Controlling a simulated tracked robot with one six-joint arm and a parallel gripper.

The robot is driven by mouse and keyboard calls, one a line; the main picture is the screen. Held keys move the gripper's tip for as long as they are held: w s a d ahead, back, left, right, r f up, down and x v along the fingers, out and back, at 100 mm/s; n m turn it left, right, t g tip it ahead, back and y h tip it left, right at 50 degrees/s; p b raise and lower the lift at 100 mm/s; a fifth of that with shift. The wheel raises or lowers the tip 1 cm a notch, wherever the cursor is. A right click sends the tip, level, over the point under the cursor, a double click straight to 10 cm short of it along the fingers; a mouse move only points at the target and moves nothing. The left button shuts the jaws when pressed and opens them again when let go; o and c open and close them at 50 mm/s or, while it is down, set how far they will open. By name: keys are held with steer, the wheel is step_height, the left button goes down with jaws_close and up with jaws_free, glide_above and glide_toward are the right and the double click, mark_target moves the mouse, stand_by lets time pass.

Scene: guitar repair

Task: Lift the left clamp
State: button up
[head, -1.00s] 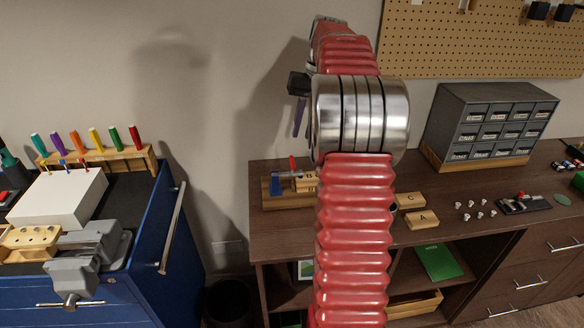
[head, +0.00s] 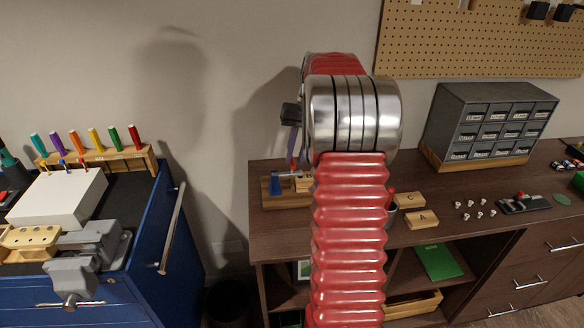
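A wooden fixture (head: 270,203) lies on the brown bench, just left of my arm. A small blue clamp part (head: 276,184) stands on it, with wood beside it. I take this to be the left clamp, though the view does not make it certain. My gripper (head: 293,148) shows only as a narrow purplish-grey part left of my metal arm joint, pointing down above the fixture. The rest of it is hidden behind my arm. I cannot see its fingertips clearly, nor whether it touches the clamp.
Wooden blocks C (head: 409,199) and A (head: 422,220) lie right of my arm. A small cup (head: 389,215) with something red stands beside them. A grey drawer cabinet (head: 490,122) is at the back right. A blue cabinet (head: 150,240) with a grey vise (head: 85,262) stands left.

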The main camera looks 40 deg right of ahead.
mark_target(293, 164)
steer(key=shift+x, duration=2.55)
steer(key=shift+c, duration=0.2)
jaws_close()
